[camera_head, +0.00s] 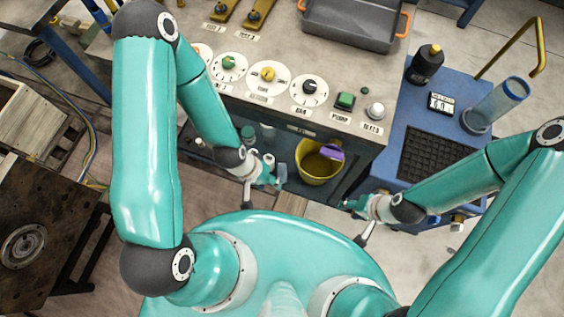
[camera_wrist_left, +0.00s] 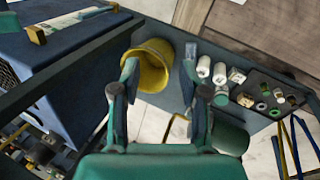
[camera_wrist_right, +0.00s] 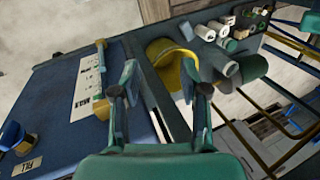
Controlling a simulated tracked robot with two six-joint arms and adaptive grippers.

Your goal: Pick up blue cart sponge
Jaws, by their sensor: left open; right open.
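I cannot make out a sponge for certain in any view. A small yellowish block (camera_wrist_right: 101,108) is at the side of the blue cart (camera_wrist_right: 55,105) in the right wrist view; I cannot tell what it is. The blue cart (camera_head: 425,100) stands at the right in the head view. My left gripper (camera_head: 272,174) is open and empty, in front of the console at the left of the yellow bucket. My right gripper (camera_head: 357,205) is open and empty, below and right of the bucket, near the cart's left side.
The yellow bucket (camera_head: 313,168) with a purple item (camera_head: 331,152) on its rim is under the console (camera_head: 225,105). On the cart are a black bottle (camera_head: 427,66), a black ribbed mat (camera_head: 432,154) and a clear cylinder (camera_head: 497,103). A wooden crate (camera_head: 28,120) is at left.

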